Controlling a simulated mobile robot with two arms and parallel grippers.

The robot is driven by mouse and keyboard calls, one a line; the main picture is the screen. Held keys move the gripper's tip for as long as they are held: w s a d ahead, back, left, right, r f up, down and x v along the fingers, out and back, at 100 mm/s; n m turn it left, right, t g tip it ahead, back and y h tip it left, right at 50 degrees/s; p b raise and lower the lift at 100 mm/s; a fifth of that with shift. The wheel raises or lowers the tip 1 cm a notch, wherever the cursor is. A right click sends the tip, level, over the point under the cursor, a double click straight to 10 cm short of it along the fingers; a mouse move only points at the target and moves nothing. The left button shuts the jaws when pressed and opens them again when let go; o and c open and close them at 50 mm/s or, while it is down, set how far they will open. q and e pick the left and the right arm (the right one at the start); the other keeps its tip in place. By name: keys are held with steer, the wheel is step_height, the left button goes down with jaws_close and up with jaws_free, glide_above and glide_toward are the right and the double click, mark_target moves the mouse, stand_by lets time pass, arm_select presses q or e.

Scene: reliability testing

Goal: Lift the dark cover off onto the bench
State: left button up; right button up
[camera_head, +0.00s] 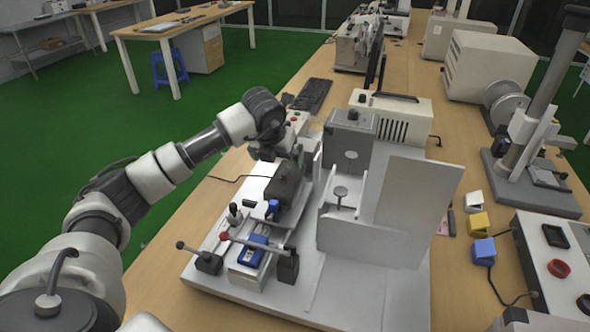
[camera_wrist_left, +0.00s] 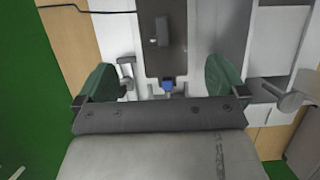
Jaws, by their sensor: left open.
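The dark cover (camera_head: 286,184) is a dark box-like piece on the light fixture plate (camera_head: 215,262), left of the grey upright housing. In the left wrist view a dark grey panel with a small raised block (camera_wrist_left: 160,32), probably the cover, lies beyond the fingers. My left gripper (camera_head: 292,152) is just behind and above the cover in the head view. In the left wrist view the gripper (camera_wrist_left: 162,80) has its two green-padded fingers wide apart with nothing held between them. The head view partly hides its fingertips. My right gripper is not in view.
The wooden bench (camera_head: 455,285) has a narrow clear strip right of the fixture. A red-knobbed lever (camera_head: 225,236) and a blue device (camera_head: 251,250) are at the fixture's front. Yellow (camera_head: 478,223) and blue (camera_head: 484,250) blocks and a control box (camera_head: 555,262) stand at right.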

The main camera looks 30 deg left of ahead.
mark_target(284, 174)
arm_select(q)
steer(key=x, duration=0.3)
steer(key=shift+s+f, duration=0.15)
steer(key=shift+f, duration=0.2)
steer(key=shift+d+p+x, duration=0.15)
steer(key=shift+p+x, duration=0.35)
steer(key=shift+x, duration=1.05)
steer(key=shift+d+p+x, duration=0.1)
steer(key=shift+p+x, duration=0.35)
steer(key=shift+x, duration=1.05)
steer(key=shift+r, duration=0.1)
steer(key=c, duration=0.8)
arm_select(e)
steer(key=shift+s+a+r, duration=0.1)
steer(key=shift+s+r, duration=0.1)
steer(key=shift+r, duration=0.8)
